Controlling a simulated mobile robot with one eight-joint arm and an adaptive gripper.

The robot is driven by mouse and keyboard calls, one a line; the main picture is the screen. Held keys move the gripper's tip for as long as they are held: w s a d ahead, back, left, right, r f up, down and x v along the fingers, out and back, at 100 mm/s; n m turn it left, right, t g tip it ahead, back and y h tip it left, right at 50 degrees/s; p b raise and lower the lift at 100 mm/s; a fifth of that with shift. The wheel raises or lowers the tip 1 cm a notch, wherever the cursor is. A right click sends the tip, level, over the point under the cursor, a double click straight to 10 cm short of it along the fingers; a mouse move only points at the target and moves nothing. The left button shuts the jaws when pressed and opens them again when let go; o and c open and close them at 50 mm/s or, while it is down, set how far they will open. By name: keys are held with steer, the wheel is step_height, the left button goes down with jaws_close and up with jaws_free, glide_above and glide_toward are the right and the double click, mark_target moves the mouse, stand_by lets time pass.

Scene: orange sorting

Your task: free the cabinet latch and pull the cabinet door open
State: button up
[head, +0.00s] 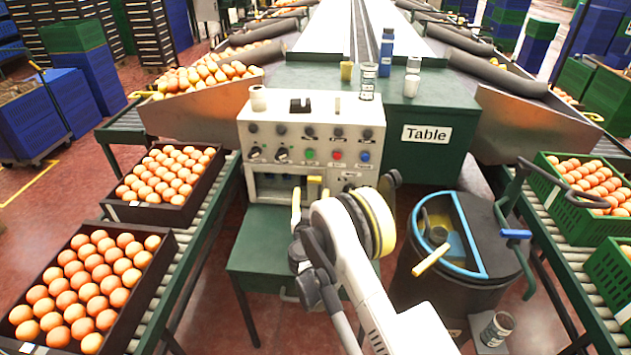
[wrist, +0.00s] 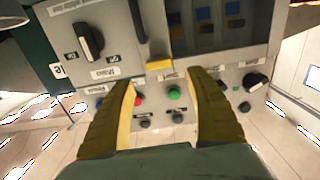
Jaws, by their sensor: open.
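The grey control cabinet (head: 312,115) stands in the middle of the head view, with knobs and coloured buttons on its upper panel. Below the buttons is a dark windowed section, also in the wrist view (wrist: 205,25), with blue and tan items behind it. A small yellow piece (wrist: 158,65), which looks like the latch, sits at that section's edge beside a dark bar handle (wrist: 138,22). My gripper (head: 311,200) is in front of the cabinet's lower part. In the wrist view my gripper (wrist: 163,88) is open and empty, its yellow-tipped fingers apart with the latch between and beyond them.
A green table (head: 440,105) with bottles and cups stands behind the cabinet. A black bin with a blue rim (head: 462,250) is close on the right. Egg-like orange fruit fill dark crates (head: 160,245) on the left roller conveyor. Green crates (head: 555,205) stand on the right conveyor.

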mark_target(314, 181)
steer(key=w+b, duration=0.2)
steer(key=w, duration=0.5)
steer(key=shift+w+d+f, duration=0.1)
steer(key=shift+w+d, duration=0.05)
steer(key=shift+w, duration=0.5)
jaws_close()
